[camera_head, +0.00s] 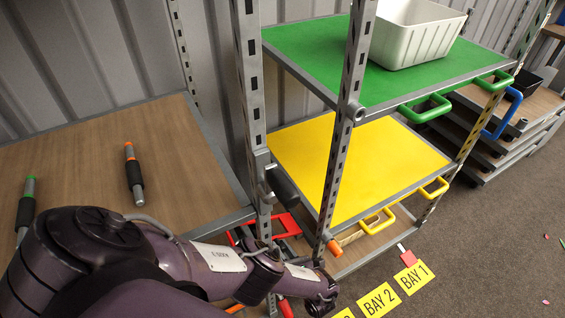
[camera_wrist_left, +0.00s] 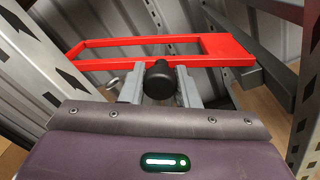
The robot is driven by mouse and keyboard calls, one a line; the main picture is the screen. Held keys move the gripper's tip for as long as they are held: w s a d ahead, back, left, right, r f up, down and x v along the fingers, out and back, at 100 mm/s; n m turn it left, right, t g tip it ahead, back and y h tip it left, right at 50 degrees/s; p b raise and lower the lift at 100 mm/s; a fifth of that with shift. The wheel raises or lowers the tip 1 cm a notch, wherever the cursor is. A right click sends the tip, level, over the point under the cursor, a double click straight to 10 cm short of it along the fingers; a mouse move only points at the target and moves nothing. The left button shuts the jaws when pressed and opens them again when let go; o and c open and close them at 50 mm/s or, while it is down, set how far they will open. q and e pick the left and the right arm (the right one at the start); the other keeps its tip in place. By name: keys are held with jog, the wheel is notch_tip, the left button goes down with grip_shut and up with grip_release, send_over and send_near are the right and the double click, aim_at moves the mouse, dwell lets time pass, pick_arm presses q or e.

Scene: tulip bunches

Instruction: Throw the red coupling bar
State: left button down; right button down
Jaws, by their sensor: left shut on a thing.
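A red frame-like bar (camera_wrist_left: 235,50) with a black round knob (camera_wrist_left: 161,80) spans the left wrist view; I take it to be the red coupling bar. My left gripper (camera_wrist_left: 160,88) is shut with a grey finger on each side of the knob. In the head view red bar parts (camera_head: 284,226) show beside the grey rack post, above my purple left arm. The arm hides much of that spot, and the fingers do not show clearly there. My right gripper is not in view.
A grey rack carries a yellow shelf (camera_head: 350,165) and a green shelf (camera_head: 315,68) with a white bin (camera_head: 412,40). Grey posts (camera_head: 345,130) stand close to my arm. A wooden table (camera_head: 75,140) at left holds bars with orange (camera_head: 133,170) and green (camera_head: 26,205) tips.

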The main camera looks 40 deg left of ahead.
pick_arm(q)
jog(key=c, duration=1.1)
grip_release()
jog(key=shift+d, duration=0.1)
jog(key=v, duration=0.7)
jog(key=shift+s+d, duration=0.15)
jog(key=shift+d, duration=0.2)
